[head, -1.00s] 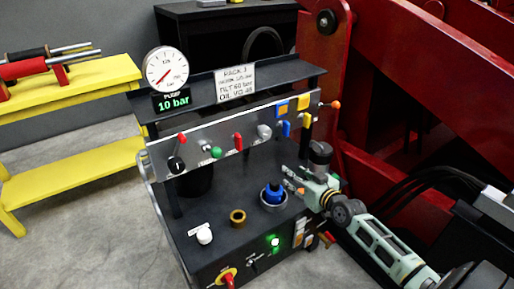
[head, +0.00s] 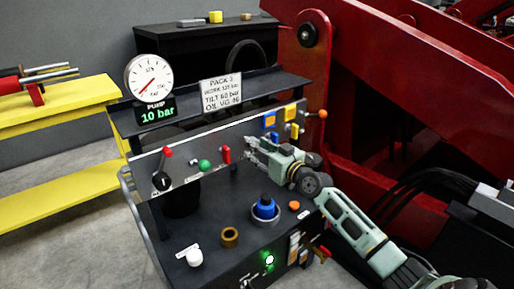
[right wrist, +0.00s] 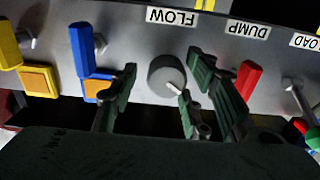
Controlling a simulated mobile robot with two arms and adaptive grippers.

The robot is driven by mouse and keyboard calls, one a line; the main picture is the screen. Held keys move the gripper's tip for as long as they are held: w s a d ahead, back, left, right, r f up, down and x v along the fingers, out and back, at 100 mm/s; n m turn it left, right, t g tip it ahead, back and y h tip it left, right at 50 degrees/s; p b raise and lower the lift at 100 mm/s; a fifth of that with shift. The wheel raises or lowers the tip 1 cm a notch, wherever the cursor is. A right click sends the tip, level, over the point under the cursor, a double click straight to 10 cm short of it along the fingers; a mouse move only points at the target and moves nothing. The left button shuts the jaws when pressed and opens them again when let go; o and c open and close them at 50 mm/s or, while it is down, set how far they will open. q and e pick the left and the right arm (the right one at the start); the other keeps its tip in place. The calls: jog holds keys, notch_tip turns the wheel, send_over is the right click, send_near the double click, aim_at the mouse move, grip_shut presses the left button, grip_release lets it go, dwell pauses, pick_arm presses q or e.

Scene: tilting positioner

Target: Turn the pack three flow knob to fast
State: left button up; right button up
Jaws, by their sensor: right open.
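The pack three panel (head: 190,160) is a sloped metal plate under a "PACK 3" sign (head: 221,91). In the right wrist view, the grey round flow knob (right wrist: 163,72) sits under the "FLOW" label (right wrist: 172,17); its white pointer aims toward the lower right. My right gripper (right wrist: 161,64) is open, with one finger on each side of the knob and visible gaps between. In the head view, my right gripper (head: 249,148) is in front of the panel and hides the knob. I cannot make out slow or fast marks. My left gripper is not in view.
Beside the knob are a red dump lever (right wrist: 247,79) and blue (right wrist: 82,50) and yellow (right wrist: 7,45) levers. A blue button (head: 265,207) and brass ring (head: 230,237) stand on the console below. Red machine arms (head: 400,60) rise at right.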

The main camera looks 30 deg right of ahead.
jog(key=shift+w+a, duration=0.1)
jog(key=shift+w, duration=0.4)
jog(key=c, duration=1)
